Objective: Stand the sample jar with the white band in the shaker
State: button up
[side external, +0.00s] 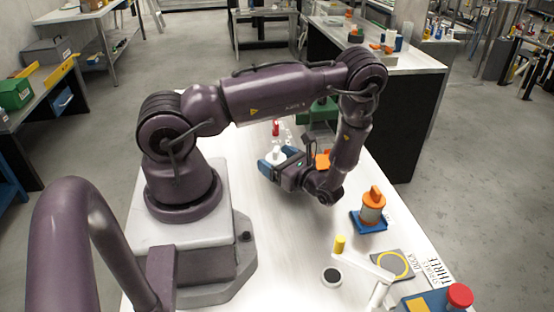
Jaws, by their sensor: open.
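My gripper (276,162) is at the middle of the white bench, its blue fingers apart. A white item with a red top (275,129) stands at or just behind the fingers; I cannot tell whether they touch it. Small clear items (286,135) stand beside it. A green piece of equipment (319,112) stands behind my forearm, partly hidden; I cannot tell if it is the shaker. An orange item (322,159) shows just right of my gripper, partly hidden. No white-banded jar can be made out for certain.
At the bench's near right are a yellow-topped post (339,244), a dark round disc (332,277), a white jointed arm (376,270), a grey plate with a yellow ring (393,264) and a red button (459,296) on a box. The bench middle is mostly clear.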

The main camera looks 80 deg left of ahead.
jog(key=shift+r, duration=0.2)
jog(key=w+d, duration=0.1)
jog(key=d+r, duration=0.1)
jog(key=shift+w+d, duration=0.3)
jog(key=shift+w, duration=0.1)
jog(key=s+d+r+n+t+h, duration=0.1)
jog(key=d+r+n+t+h, duration=0.4)
jog(key=r, duration=0.9)
jog(key=s+d+r+n+t+h, duration=0.1)
jog(key=d+r+n+t+h, duration=0.5)
jog(key=d+r+t+h, duration=0.3)
jog(key=d+r+t, duration=0.1)
jog(key=d+r, duration=0.3)
jog(key=r, duration=0.2)
jog(key=shift+d+r+h, duration=0.15)
jog(key=shift+h, duration=0.25)
jog(key=shift+o, duration=0.5)
jog(key=shift+s+d+r+t, duration=0.15)
jog(key=shift+d+r+t, duration=0.1)
jog(key=shift+r+t, duration=0.1)
